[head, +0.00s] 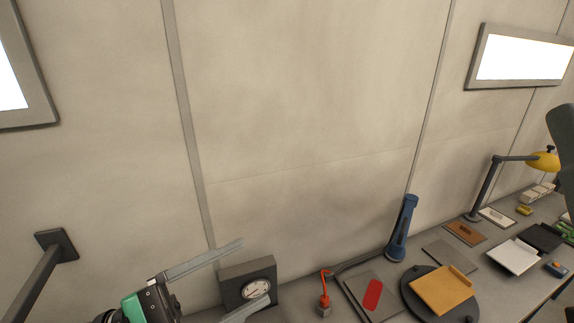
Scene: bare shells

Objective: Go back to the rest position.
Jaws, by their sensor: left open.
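My left gripper (254,269) is at the bottom left of the head view, its two long grey fingers spread apart with nothing between them that I can see held. The fingers point right, and in the picture they overlap a dark box with a round dial (256,290). I cannot tell how far the fingers are from that box. My right gripper is not in view.
A bench (290,312) runs along a pale wall (310,90). On it are a red hook-like piece (325,290), a blue flashlight-like object (402,228), a dark round plate (465,307) with an orange board (442,290), a yellow lamp (541,162) and small trays.

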